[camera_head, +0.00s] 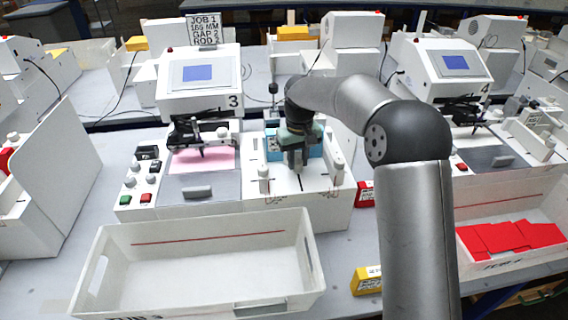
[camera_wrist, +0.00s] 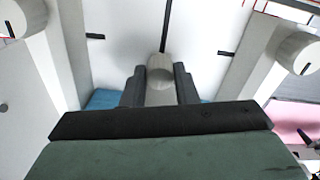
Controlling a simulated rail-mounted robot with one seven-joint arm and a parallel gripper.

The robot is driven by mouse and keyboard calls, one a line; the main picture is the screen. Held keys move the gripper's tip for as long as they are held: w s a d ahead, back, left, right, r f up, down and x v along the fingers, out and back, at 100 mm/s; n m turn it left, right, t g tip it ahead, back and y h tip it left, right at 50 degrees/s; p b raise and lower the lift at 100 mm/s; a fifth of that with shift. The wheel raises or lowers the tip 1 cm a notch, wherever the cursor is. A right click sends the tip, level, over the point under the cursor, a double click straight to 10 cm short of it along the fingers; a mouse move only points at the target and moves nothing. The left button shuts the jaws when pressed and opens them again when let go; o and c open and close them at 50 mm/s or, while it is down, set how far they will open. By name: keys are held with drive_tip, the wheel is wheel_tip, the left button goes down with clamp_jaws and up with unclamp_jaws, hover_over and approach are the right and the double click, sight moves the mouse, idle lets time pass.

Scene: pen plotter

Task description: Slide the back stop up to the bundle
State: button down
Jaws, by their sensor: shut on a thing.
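My gripper (camera_head: 298,166) is over the white station at the right of plotter 3. A dark slot runs away from the knob across the white top. The blue bundle (camera_head: 273,148) shows beside my gripper in the head view. Blue strips of it (camera_wrist: 101,99) show on both sides of the fingers in the wrist view. The back stop's body and any gap to the bundle are hidden by my gripper.
White side pieces with round knobs (camera_wrist: 295,50) flank my gripper. Plotter 3 (camera_head: 200,80) with pink paper (camera_head: 203,159) is to the left. A white bin (camera_head: 90,262) stands in front. A red box (camera_head: 364,195) and a yellow box (camera_head: 366,280) are near my arm.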

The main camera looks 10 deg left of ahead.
sight(298, 161)
drive_tip(key=c, duration=1.1)
unclamp_jaws()
drive_tip(key=shift+c, duration=0.2)
wheel_tip(298, 161, up, 18)
drive_tip(key=shift+f, duration=0.2)
